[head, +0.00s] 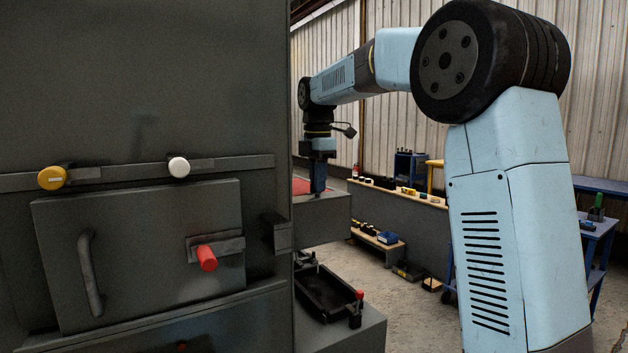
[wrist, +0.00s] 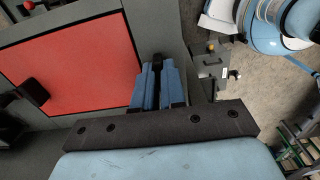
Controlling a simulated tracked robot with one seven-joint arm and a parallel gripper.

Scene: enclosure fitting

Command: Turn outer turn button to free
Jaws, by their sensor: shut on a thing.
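My gripper (wrist: 160,90) has its blue fingers close together at the grey border on the right of a red panel (wrist: 75,60) in the wrist view. It is shut on a small part there, apparently the outer turn button, which the fingers almost wholly hide; I cannot tell its angle. A black knob (wrist: 35,92) stands on the panel, left of my fingers.
The dark enclosure front (head: 140,90) fills the left of the head view, with a door handle (head: 90,275), a red knob (head: 206,258), a yellow knob (head: 52,178) and a white knob (head: 179,167). A black tray (head: 322,292) lies below the ledge. Workbenches stand behind.

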